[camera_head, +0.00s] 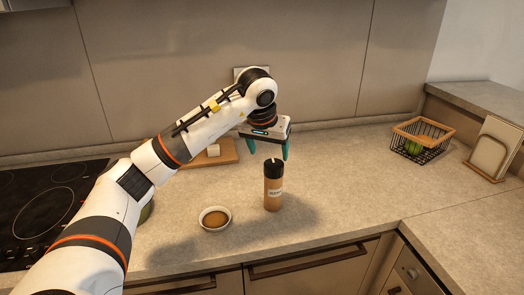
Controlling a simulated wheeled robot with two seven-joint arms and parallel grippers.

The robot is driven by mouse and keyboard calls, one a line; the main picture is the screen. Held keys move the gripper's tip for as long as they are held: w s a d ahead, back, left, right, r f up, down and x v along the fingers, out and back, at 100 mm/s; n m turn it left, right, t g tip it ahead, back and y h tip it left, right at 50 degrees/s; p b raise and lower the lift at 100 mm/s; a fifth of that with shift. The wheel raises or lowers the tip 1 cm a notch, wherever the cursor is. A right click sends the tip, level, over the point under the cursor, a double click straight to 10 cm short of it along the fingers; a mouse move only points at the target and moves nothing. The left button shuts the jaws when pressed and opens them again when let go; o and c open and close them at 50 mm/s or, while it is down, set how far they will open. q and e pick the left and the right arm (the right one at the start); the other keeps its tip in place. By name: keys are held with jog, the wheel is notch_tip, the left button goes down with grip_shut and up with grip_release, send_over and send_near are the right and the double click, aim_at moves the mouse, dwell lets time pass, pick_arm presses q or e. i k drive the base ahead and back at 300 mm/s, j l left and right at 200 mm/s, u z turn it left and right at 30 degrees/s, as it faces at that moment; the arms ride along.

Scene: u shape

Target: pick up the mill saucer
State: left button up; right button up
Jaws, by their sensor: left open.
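A mill (273,190) with a black top, an orange-brown body and a pale label stands upright on the counter near the middle. A small round white dish (215,228) with brown inside sits on the counter just left of the mill; it may be the saucer, but I cannot tell for sure. My left gripper (268,155) points down with its two teal fingers apart, above the mill's top. Nothing is between the fingers, and the gripper appears clear of the mill. My right gripper is not in view.
A black cooktop (35,215) lies at the left, partly behind my arm. A wooden board (222,152) with a pale block stands behind the arm. A wire basket (425,142) holding something green and a wooden rack (492,155) are at the right. The counter right of the mill is clear.

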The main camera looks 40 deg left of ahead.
aim_at(214, 218)
jog(key=u, duration=1.5)
